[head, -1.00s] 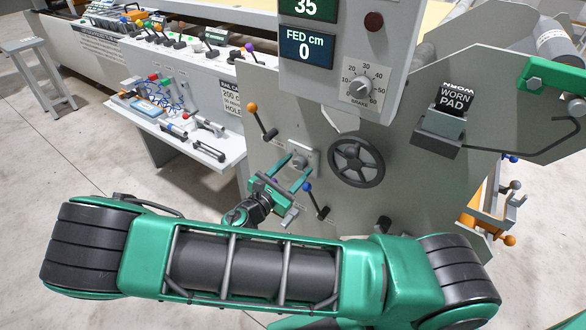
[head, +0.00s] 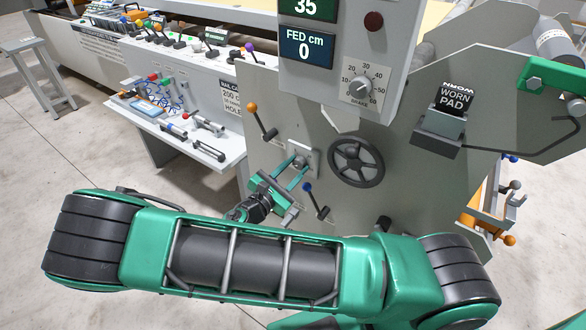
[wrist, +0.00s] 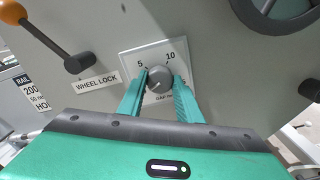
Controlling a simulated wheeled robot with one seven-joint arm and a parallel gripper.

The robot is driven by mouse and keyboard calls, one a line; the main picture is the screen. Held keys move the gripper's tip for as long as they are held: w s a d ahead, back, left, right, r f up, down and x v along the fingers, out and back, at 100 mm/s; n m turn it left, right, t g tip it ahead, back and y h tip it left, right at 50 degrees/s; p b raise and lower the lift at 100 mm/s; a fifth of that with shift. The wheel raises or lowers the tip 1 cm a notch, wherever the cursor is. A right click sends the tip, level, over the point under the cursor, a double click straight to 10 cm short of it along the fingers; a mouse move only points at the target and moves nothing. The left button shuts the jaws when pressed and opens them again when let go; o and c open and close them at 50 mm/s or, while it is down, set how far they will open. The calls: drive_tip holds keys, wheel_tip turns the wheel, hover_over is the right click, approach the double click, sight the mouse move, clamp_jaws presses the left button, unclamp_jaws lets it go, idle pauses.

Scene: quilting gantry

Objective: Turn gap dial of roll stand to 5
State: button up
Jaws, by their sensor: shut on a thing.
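The gap dial (wrist: 160,79) is a round grey knob on a pale square plate (wrist: 130,61). In the wrist view the figures 5 and 10 show on the plate above the knob. A faint pale mark on the knob seems to point down and left, away from the 5. The fingers partly hide the lower plate and its label. My gripper (wrist: 160,84) is shut on the knob, one green finger on each side. In the head view the dial (head: 300,160) sits on the grey side panel with my gripper (head: 295,170) at it.
An orange-knobbed wheel lock lever (wrist: 40,33) is up and left of the dial. A dark handwheel (head: 356,160) is close on the right. A blue-knobbed lever (head: 315,199) stands just below. The brake dial (head: 361,88) is above, and a tool shelf (head: 180,130) is at left.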

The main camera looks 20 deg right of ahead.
drive_tip(key=m, duration=0.7)
drive_tip(key=shift+s, duration=0.1)
drive_tip(key=m, duration=0.3)
drive_tip(key=shift+f+m, duration=0.1)
drive_tip(key=shift+m, duration=1.9)
drive_tip(key=shift+f, duration=0.1)
drive_tip(key=o, duration=1)
drive_tip(key=shift+o, duration=0.2)
drive_tip(key=v, duration=1.1)
